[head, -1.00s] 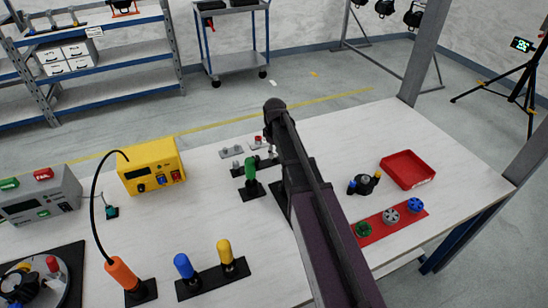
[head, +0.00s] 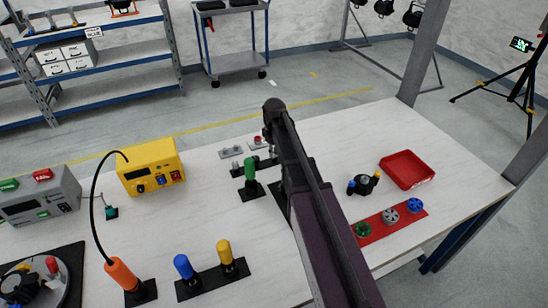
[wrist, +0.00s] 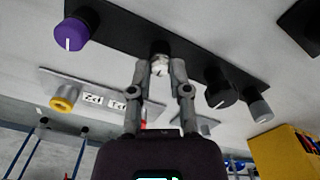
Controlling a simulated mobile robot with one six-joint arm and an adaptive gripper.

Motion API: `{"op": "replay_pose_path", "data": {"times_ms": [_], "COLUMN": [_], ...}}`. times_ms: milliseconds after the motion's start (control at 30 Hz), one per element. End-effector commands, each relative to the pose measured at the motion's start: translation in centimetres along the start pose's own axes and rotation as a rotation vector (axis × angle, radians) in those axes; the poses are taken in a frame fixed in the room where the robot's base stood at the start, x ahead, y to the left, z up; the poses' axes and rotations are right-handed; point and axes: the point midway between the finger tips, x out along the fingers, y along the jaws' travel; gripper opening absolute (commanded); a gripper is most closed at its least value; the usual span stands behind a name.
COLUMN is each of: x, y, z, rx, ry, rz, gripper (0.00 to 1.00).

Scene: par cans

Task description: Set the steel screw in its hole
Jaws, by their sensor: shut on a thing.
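In the wrist view, my gripper (wrist: 160,78) has its two fingers closed around a small pale, steel-coloured knob-like piece with a light mark, which looks like the steel screw (wrist: 160,65). It is at the black strip (wrist: 125,38), between a purple knob (wrist: 71,33) and a black knob (wrist: 220,93). I cannot tell whether the screw is seated in a hole or just above the strip. In the head view, my arm hides most of the strip and the screw.
A grey knob (wrist: 257,107) stands beside the black one. In the head view, a green-handled tool (head: 250,171) stands close left of my arm. A yellow unit (head: 151,167) is farther left.

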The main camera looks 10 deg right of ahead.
Motion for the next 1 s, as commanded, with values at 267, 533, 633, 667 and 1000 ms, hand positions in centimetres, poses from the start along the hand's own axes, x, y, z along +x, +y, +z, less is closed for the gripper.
{"op": "replay_pose_path", "data": {"times_ms": [267, 533, 633, 667, 1000], "x": [-1.1, -2.0, -2.4, -2.5, -3.7], "y": [0.0, 0.0, 0.0, 0.0, 0.0], "z": [0.0, 0.0, 0.0, 0.0, 0.0], "rx": [0.0, 0.0, 0.0, 0.0, 0.0], "ry": [0.0, 0.0, 0.0, 0.0, 0.0], "rz": [0.0, 0.0, 0.0, 0.0, 0.0], "gripper": [0.0, 0.0, 0.0, 0.0, 0.0]}}
